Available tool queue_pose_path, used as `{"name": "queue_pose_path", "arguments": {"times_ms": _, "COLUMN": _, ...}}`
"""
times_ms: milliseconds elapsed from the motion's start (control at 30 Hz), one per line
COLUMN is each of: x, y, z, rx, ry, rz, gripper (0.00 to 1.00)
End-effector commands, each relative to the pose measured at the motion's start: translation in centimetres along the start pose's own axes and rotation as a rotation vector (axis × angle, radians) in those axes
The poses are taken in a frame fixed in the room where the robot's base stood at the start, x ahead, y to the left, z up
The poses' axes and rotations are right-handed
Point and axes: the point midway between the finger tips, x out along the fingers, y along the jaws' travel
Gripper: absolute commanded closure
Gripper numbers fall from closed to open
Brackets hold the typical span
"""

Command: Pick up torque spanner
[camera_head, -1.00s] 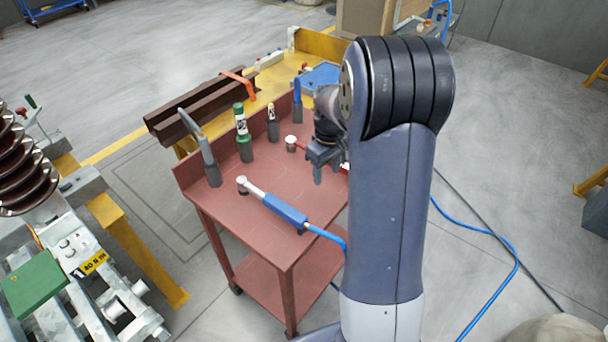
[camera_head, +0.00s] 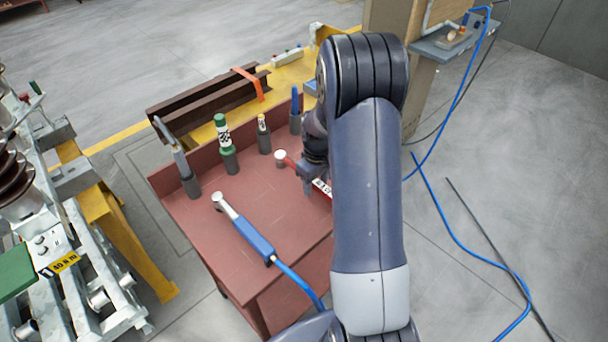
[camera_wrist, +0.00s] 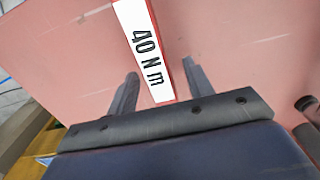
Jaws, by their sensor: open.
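The torque spanner (camera_head: 321,187) is red with a white label and lies on the red trolley top, partly hidden by my arm in the head view. Its round pale head points left. In the wrist view its label (camera_wrist: 145,45) reads "40 N m" and runs down between my two fingers. My gripper (camera_wrist: 161,70) is open, with one finger on each side of the label and nothing held. In the head view my gripper (camera_head: 307,184) is over the spanner. I cannot tell the exact height gap.
A blue-handled tool (camera_head: 253,237) with a hose lies at the trolley's front. Upright tools in dark holders, including a green one (camera_head: 225,140), line the back edge. The trolley top (camera_head: 215,255) is bare between them. An insulator frame (camera_head: 75,265) stands left.

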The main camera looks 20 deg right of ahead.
Motion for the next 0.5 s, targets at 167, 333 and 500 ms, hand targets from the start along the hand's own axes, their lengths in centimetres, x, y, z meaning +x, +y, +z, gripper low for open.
{"name": "queue_pose_path", "arguments": {"times_ms": 167, "x": 0.12, "y": 0.01, "z": -0.01, "rx": 0.000, "ry": 0.001, "rz": 0.001, "gripper": 0.51}}
{"name": "queue_pose_path", "arguments": {"times_ms": 333, "x": 0.11, "y": 0.01, "z": 0.00, "rx": 0.000, "ry": 0.001, "rz": 0.000, "gripper": 0.60}}
{"name": "queue_pose_path", "arguments": {"times_ms": 500, "x": 0.10, "y": 0.01, "z": 0.00, "rx": 0.000, "ry": 0.000, "rz": 0.000, "gripper": 0.74}}
